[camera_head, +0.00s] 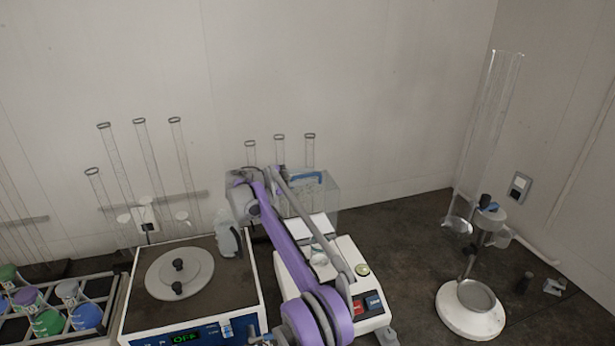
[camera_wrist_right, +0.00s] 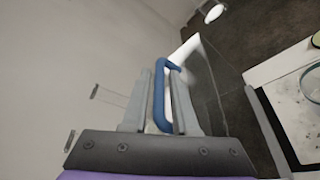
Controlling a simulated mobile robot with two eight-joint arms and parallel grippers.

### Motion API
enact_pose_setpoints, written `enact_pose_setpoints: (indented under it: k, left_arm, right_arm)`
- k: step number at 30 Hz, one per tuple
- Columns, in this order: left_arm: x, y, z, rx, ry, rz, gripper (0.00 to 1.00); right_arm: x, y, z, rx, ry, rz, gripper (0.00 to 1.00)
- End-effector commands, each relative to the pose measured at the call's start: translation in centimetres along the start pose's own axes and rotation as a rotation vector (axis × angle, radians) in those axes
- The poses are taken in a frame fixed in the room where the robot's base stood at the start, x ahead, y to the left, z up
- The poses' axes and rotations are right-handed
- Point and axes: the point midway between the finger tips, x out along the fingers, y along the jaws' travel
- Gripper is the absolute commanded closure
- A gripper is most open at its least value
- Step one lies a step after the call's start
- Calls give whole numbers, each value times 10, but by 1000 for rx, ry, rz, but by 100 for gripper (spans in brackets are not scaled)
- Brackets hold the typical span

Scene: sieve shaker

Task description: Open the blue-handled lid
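The blue handle (camera_head: 306,180) sits on top of a clear box (camera_head: 322,196) behind the white balance in the head view. In the right wrist view the blue handle (camera_wrist_right: 160,98) stands between the two grey fingers of my right gripper (camera_wrist_right: 162,72). The fingers are parted, one on each side of the handle's bar, and a narrow light gap shows beside the bar. The handle lies close to the left finger; contact is unclear. The lid looks closed. My purple right arm hides part of the box in the head view. My left gripper is not in view.
A white balance (camera_head: 350,262) stands in front of the box. A shaker with a round plate (camera_head: 180,272) stands to its left, beside a bottle rack (camera_head: 112,300). A stand with a white round base (camera_head: 470,310) is at the right. Dark counter (camera_head: 405,240) is free between.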

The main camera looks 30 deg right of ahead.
Motion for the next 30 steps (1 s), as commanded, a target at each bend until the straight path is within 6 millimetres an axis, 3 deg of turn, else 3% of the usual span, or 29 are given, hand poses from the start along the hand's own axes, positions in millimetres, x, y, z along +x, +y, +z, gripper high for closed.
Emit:
enact_pose_setpoints:
  k: [10,14,15,30]
  left_arm:
    - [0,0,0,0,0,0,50]
    - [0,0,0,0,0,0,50]
    - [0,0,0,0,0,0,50]
    - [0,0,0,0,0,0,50]
  right_arm:
    - [4,0,0,0,0,0,75]
    - [4,0,0,0,0,0,98]
    - [4,0,0,0,0,0,100]
    - [4,0,0,0,0,-1,100]
